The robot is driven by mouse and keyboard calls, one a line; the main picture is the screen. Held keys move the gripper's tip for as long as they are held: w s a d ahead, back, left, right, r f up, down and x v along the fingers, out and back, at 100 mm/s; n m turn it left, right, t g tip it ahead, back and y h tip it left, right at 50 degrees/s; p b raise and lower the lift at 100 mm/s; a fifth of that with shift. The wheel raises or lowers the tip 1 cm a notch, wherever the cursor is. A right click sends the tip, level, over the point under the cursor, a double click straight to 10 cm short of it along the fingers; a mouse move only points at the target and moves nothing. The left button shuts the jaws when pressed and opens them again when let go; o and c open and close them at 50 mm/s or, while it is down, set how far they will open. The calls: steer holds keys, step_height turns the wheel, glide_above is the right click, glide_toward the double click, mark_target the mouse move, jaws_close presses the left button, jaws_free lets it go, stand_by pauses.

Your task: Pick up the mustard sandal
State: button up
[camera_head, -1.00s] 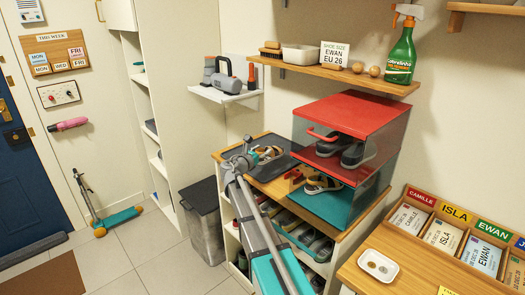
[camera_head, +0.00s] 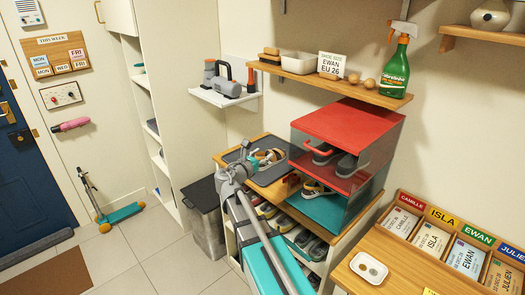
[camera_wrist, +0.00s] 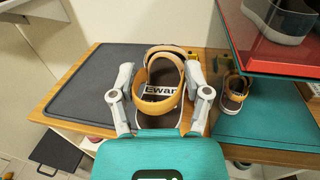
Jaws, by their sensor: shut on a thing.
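The mustard sandal (camera_wrist: 164,90) has mustard straps and an insole labelled "Ewan". It lies between the two fingers of my gripper (camera_wrist: 160,75), which is shut on it. In the head view the sandal (camera_head: 276,154) shows at my gripper (camera_head: 262,158), over the dark grey mat (camera_head: 291,148) on the bench. I cannot tell whether the sandal is clear of the mat.
Right of the mat, a clear-sided cubby has a red top (camera_head: 350,122) and teal floor (camera_head: 325,210). A similar strapped sandal (camera_head: 315,188) sits on its lower level, with grey shoes (camera_head: 347,165) above. A wooden wall shelf (camera_head: 340,80) hangs over it.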

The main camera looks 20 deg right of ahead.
steer(key=shift+s+a+r, duration=0.1)
steer(key=shift+s+r, duration=0.05)
steer(key=shift+s, duration=0.1)
stand_by(0.6)
